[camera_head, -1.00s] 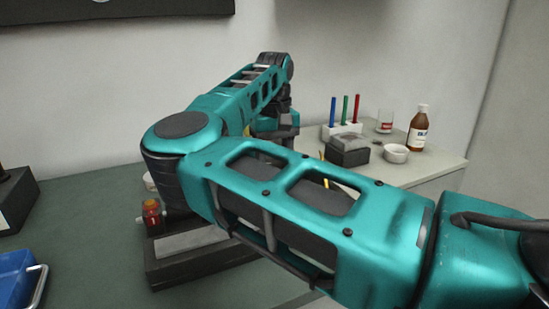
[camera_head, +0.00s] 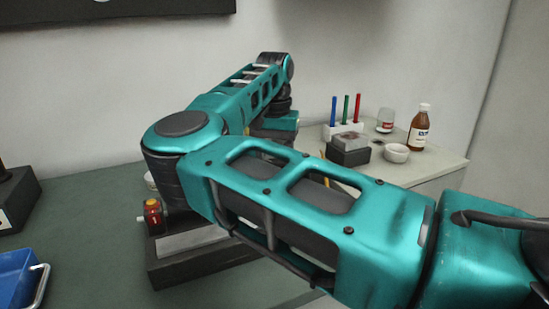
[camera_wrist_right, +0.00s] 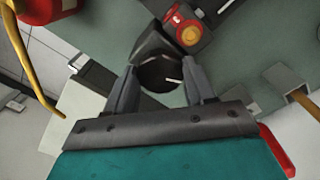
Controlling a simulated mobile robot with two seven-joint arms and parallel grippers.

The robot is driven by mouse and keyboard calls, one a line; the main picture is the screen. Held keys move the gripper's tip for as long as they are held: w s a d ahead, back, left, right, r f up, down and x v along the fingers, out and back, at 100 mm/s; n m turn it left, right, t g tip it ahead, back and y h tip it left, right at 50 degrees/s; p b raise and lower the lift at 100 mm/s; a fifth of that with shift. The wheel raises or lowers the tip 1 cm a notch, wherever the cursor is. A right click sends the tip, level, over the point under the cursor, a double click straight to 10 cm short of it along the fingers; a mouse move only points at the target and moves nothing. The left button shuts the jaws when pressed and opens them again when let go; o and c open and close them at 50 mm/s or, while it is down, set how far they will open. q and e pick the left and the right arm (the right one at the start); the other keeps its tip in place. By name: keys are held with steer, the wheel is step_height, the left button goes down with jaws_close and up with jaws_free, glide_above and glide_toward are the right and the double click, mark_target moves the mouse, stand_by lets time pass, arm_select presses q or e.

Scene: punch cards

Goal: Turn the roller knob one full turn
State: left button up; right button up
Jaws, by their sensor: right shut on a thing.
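In the right wrist view, the dark round roller knob (camera_wrist_right: 160,74) sits between the two grey fingers of my right gripper (camera_wrist_right: 160,88). The gripper is shut on it, with one finger on each side. A thin light mark shows on the knob's face. Dark machine parts and a red housing with a yellow round piece (camera_wrist_right: 184,30) lie just beyond the knob. In the head view, my right arm hides the knob and the gripper. The dark machine base (camera_head: 205,265) and the red part with a yellow top (camera_head: 152,214) show below and left of my arm. My left gripper is not in view.
A blue tray (camera_head: 14,280) with a metal handle is at the lower left, near a dark box (camera_head: 18,200). At the right, a side surface carries a pen stand (camera_head: 345,130), a dark block (camera_head: 350,154), a white bowl (camera_head: 397,153) and a brown bottle (camera_head: 420,125).

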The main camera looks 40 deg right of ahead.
steer(key=shift+r, duration=0.1)
stand_by(0.3)
steer(key=o, duration=1.1)
steer(key=shift+c, duration=0.2)
steer(key=shift+r, duration=0.55)
step_height(320, 180, up, 6)
steer(key=p, duration=0.5)
steer(key=shift+r+p, duration=0.25)
steer(key=shift+p, duration=0.1)
arm_select(q)
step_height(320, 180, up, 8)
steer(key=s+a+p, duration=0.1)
steer(key=p, duration=0.3)
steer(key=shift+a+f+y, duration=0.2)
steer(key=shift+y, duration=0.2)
arm_select(e)
step_height(320, 180, up, 5)
steer(key=shift+r, duration=0.1)
